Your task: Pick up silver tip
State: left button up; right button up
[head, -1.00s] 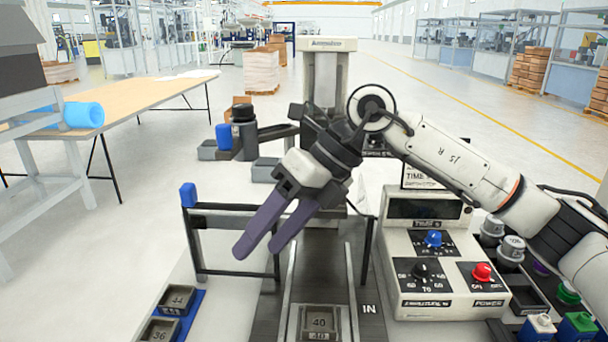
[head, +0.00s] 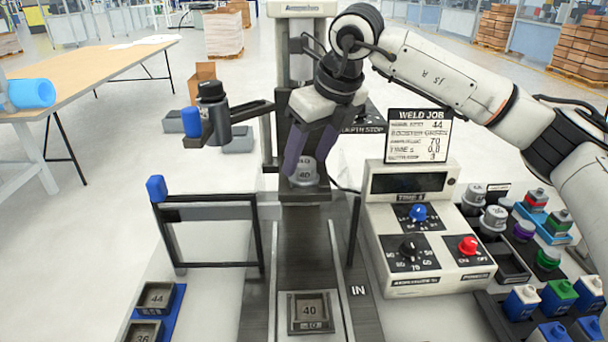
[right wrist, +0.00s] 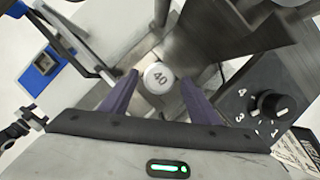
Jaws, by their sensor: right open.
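The silver tip (head: 305,173), marked 40, stands upright on the dark press column in the middle of the head view. In the right wrist view the silver tip (right wrist: 159,77) shows its round top with 40 on it, between my finger ends. My right gripper (head: 308,160) is open, its two purple fingers pointing down at the silver tip, one on either side in the picture. The right wrist view shows the fingers (right wrist: 155,100) apart with a gap around the tip; I see no clear contact. My left gripper is not in view.
A control box (head: 425,225) with knobs stands right of the press rail. A tray marked 40 (head: 310,311) sits at the front. Several other tips and colored blocks (head: 560,295) stand at right. A dark frame (head: 205,235) stands at left.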

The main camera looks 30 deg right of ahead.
jog(key=shift+x, duration=1.4)
jog(key=shift+w+r, duration=0.1)
jog(key=shift+r, duration=0.05)
jog(key=c, duration=1.1)
